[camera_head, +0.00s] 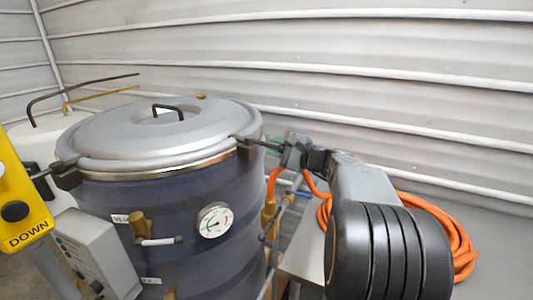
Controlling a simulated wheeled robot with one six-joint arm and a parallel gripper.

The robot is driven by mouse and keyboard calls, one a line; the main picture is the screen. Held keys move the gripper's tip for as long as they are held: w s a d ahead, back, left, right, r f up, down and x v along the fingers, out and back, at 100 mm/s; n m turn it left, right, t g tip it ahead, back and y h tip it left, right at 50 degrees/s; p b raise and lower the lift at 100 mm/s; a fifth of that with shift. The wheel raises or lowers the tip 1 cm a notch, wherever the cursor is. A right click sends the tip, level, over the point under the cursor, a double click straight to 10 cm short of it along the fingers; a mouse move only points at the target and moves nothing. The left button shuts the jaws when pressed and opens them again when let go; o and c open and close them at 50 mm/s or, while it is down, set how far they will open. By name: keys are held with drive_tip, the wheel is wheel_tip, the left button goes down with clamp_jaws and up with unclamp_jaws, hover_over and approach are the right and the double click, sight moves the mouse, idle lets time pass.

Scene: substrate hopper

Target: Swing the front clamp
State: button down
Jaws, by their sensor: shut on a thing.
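A dark clamp (247,143) sits at the right rim of a large vessel's grey lid (150,135). Its thin dark handle sticks out to the right. My gripper (273,147) is at that handle, its greenish fingertips shut on the handle's end. A second dark clamp (66,174) sits at the left rim, with its handle pointing out to the left. The exact contact between fingers and handle is small in the picture.
The dark blue vessel (185,255) bears a round dial gauge (215,220) and brass valves (137,223). A yellow DOWN pendant (22,200) and grey control box (98,252) stand left. An orange hose (460,240) lies right, against a corrugated wall (400,60).

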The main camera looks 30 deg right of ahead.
idle(0.3)
drive_tip(key=c, duration=1.1)
unclamp_jaws()
drive_tip(key=shift+s, duration=0.15)
drive_tip(key=b+v, duration=0.3)
drive_tip(key=v, duration=1)
drive_tip(key=shift+s, duration=0.35)
